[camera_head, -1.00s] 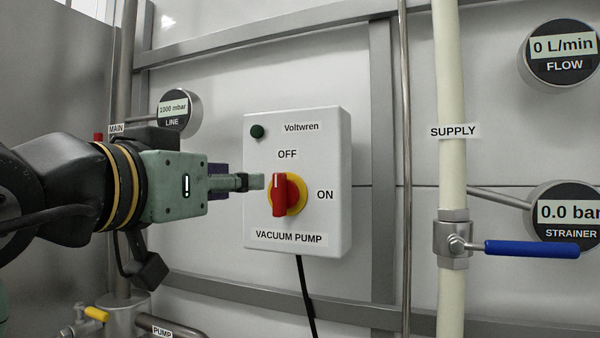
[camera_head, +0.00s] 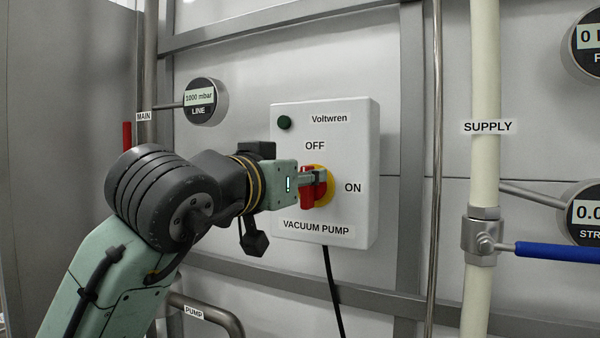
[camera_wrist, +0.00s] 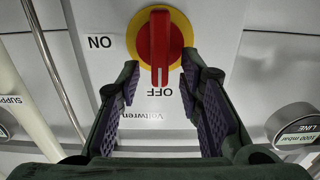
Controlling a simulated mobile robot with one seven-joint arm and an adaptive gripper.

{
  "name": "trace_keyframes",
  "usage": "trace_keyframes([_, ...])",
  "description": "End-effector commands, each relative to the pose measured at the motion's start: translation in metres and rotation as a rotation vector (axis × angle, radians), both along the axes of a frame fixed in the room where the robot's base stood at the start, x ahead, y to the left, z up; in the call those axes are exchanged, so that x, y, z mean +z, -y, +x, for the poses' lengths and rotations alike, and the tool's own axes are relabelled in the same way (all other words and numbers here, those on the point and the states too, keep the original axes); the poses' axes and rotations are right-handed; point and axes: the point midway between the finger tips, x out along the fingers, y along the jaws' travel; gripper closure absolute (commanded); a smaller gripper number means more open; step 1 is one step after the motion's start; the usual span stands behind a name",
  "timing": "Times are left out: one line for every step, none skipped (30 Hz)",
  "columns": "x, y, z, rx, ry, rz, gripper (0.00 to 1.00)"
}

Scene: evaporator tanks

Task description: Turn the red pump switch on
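The red pump switch (camera_head: 308,196) is a rotary knob on a yellow disc (camera_head: 327,193), on the front of a white box (camera_head: 362,150) labelled VACUUM PUMP. In the wrist view, which is upside down, the red knob (camera_wrist: 160,45) lines up with the OFF label (camera_wrist: 160,92); the ON label (camera_wrist: 100,42) is off to the side. My gripper (camera_head: 320,178) is at the knob and hides part of it. In the wrist view my gripper (camera_wrist: 160,78) is open, one finger on each side of the knob's OFF end. Gaps show between the fingers and the knob.
A dark green round indicator (camera_head: 285,122) is on the box. A black cable (camera_head: 333,290) hangs below. A LINE gauge (camera_head: 202,100) reads 1000 mbar at left. A pale SUPPLY pipe (camera_head: 485,170) with a blue valve handle (camera_head: 555,251) stands at right.

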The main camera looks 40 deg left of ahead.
Motion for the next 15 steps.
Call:
trace_keyframes([-0.0002,-0.0001,-0.0001,0.000,0.000,0.000,0.67])
trace_keyframes([-0.0001,-0.0001,-0.0001,0.000,0.000,0.000,0.67])
trace_keyframes([-0.0001,-0.0001,-0.0002,0.000,0.000,0.000,0.68])
trace_keyframes([-0.0001,-0.0001,-0.0002,0.000,0.000,0.000,0.70])
trace_keyframes([-0.0001,-0.0001,-0.0002,0.000,0.000,0.000,0.72])
trace_keyframes([-0.0001,0.0000,-0.0003,0.000,0.000,0.000,0.75])
trace_keyframes([-0.0001,0.0000,-0.0003,0.000,0.000,0.000,0.77])
trace_keyframes([0.0000,0.0001,-0.0003,0.000,0.000,0.000,0.79])
trace_keyframes([0.0000,0.0001,-0.0003,0.000,0.000,0.000,0.81])
trace_keyframes([0.0000,0.0000,-0.0004,0.000,0.000,0.000,0.83])
trace_keyframes([0.0000,0.0001,-0.0004,0.000,0.000,0.000,0.85])
trace_keyframes([0.0000,0.0001,-0.0004,0.000,0.000,0.000,0.88])
trace_keyframes([0.0000,0.0001,-0.0004,0.000,0.000,0.000,0.90])
trace_keyframes([0.0000,0.0001,-0.0004,0.000,0.000,0.000,0.92])
trace_keyframes([0.0000,0.0001,-0.0004,0.000,0.000,0.000,0.95])
